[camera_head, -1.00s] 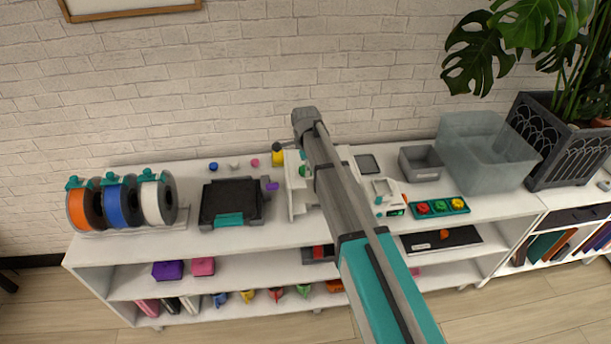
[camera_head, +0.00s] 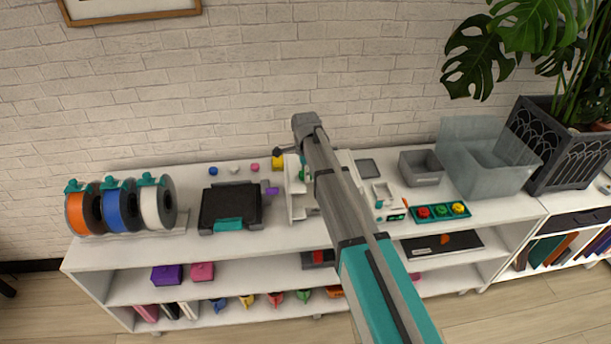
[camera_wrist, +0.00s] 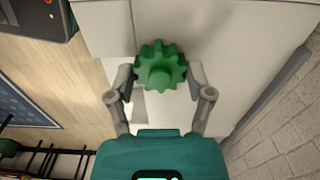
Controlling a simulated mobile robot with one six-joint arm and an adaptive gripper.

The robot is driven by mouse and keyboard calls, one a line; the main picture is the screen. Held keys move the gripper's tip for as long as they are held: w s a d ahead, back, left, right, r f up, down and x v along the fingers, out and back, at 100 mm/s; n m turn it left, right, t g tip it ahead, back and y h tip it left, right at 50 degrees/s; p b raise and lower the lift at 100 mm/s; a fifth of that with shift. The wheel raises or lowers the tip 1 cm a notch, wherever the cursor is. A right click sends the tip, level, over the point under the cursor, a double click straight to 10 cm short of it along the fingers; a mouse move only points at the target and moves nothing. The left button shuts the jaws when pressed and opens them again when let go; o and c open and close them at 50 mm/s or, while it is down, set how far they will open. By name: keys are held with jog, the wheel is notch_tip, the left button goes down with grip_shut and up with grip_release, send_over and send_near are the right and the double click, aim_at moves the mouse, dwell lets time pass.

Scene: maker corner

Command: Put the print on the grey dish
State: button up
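The print appears to be a green toothed gear (camera_wrist: 160,66). In the wrist view it sits between my gripper's fingertips (camera_wrist: 161,76), which close on its two sides, and it looks raised above the white surface. In the head view my arm hides most of my gripper; a small green patch (camera_head: 302,175) shows left of the arm and may be the gear. A flat grey square dish (camera_head: 369,168) lies on the shelf top, right of my arm, near the wall. It looks empty.
A deeper grey bin (camera_head: 421,167) and a clear tub (camera_head: 485,165) stand right of the dish. A teal tray with coloured knobs (camera_head: 441,211) lies in front.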

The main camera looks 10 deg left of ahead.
jog(key=shift+c, duration=1.3)
jog(key=shift+r, duration=0.15)
jog(key=shift+r+p, duration=0.95)
jog(key=shift+p, duration=0.1)
jog(key=s+d+r+p, duration=0.5)
jog(key=s+r+p, duration=0.5)
jog(key=s, duration=0.3)
jog(key=shift+r+p, duration=0.4)
jog(key=shift+p, duration=0.05)
